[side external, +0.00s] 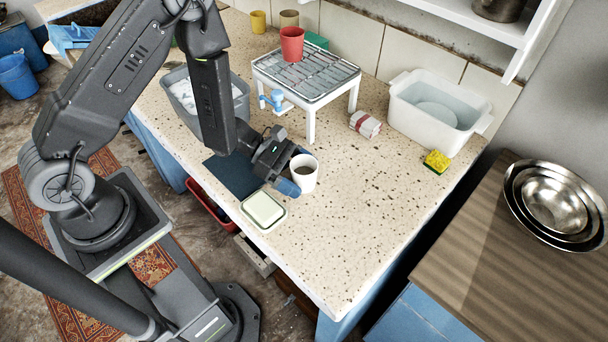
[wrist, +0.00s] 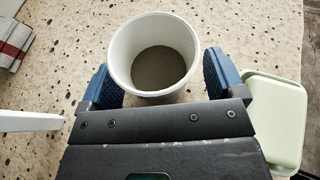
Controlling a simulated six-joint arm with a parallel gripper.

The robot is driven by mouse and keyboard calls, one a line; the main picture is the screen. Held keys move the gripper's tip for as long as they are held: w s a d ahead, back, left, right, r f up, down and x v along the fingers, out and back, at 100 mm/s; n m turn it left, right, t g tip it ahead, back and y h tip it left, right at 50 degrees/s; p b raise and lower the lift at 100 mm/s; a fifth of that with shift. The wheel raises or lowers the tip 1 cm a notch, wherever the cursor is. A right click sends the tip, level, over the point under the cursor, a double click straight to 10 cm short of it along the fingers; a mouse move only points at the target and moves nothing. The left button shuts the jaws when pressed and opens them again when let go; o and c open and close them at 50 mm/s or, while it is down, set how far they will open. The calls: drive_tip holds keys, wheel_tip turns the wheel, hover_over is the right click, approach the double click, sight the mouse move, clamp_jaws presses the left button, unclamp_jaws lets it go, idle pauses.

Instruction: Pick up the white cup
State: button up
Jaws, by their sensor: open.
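The white cup (side external: 304,174) stands upright on the speckled stone counter, near its front part. In the wrist view the cup (wrist: 118,62) shows from above, with a dark greyish-brown inside bottom. My gripper (side external: 294,174) is low over the counter at the cup's left side. In the wrist view my gripper (wrist: 159,80) is open, with one blue-padded finger on each side of the cup's near part. The finger tips reach beside the cup wall; I cannot tell whether either touches it.
A pale green soap dish (side external: 263,209) lies close to the cup, near the counter's front edge. A dark cloth (side external: 230,176) lies under my wrist. A small rack (side external: 310,84) carries a red cup (side external: 292,44). A white basin (side external: 400,106) and sponge (side external: 436,162) stand right. Counter right of the cup is clear.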

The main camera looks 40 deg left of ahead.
sight(297, 159)
drive_tip(key=c, duration=1.1)
drive_tip(key=shift+r, duration=0.1)
drive_tip(key=shift+r, duration=0.55)
drive_tip(key=r, duration=0.3)
drive_tip(key=shift+a+r, duration=0.15)
drive_tip(key=shift+a, duration=0.2)
drive_tip(key=a+r, duration=0.4)
drive_tip(key=a, duration=0.9)
drive_tip(key=a+r, duration=0.4)
drive_tip(key=a, duration=0.9)
drive_tip(key=s+a, duration=0.2)
drive_tip(key=a, duration=0.2)
drive_tip(key=s+a, duration=0.2)
drive_tip(key=a, duration=0.2)
drive_tip(key=s+a, duration=0.2)
drive_tip(key=a, duration=0.3)
drive_tip(key=shift+s+f, duration=0.2)
drive_tip(key=shift+f, duration=0.15)
